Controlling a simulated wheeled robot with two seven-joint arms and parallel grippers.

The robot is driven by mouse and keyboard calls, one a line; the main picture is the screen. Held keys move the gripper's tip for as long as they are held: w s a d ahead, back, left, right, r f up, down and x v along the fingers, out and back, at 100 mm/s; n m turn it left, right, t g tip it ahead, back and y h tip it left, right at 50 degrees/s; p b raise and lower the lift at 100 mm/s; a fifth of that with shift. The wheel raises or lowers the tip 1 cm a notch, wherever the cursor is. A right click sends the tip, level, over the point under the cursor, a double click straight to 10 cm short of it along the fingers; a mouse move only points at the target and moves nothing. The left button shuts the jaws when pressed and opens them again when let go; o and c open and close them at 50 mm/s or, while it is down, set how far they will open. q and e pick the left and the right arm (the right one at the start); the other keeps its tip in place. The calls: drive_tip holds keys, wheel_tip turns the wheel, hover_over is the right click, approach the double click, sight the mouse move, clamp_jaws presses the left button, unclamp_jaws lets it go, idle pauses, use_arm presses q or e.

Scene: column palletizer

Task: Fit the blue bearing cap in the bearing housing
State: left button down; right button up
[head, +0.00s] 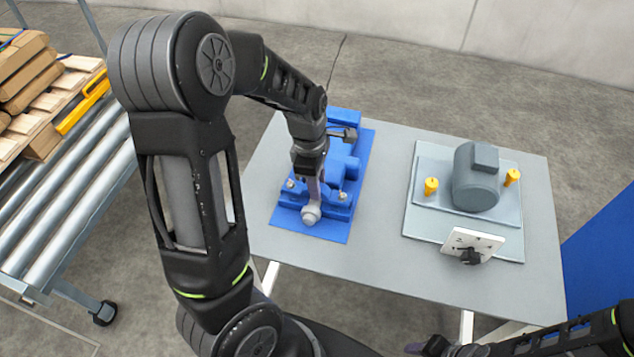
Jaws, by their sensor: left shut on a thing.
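A blue bearing housing (335,209) stands at the near end of a blue baseplate (327,232) on the grey table. It has silver bolts on both sides, and a grey round shaft end (311,214) shows at its front. My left gripper (314,190) points down over the housing and is shut on the blue bearing cap. The fingers and wrist hide most of the cap, so I cannot tell whether it is seated. My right gripper (430,347) is low at the bottom edge, away from the housing, partly cut off; its jaws are unclear.
A grey motor (476,178) with yellow knobs sits on a pale plate at the table's right, with a white panel (472,245) in front. The table (385,210) is clear between the two assemblies. A roller conveyor (75,190) and pallet with sacks stand at left.

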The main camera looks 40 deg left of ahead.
use_arm(q)
drive_tip(key=shift+f, duration=0.45)
idle(0.8)
drive_tip(key=c, duration=1.1)
unclamp_jaws()
drive_tip(key=shift+s+a+r, duration=0.1)
drive_tip(key=shift+a+r, duration=0.1)
drive_tip(key=shift+r, duration=1.75)
drive_tip(key=shift+s+a+r, duration=0.1)
drive_tip(key=shift+a+r, duration=0.05)
drive_tip(key=shift+r, duration=1.8)
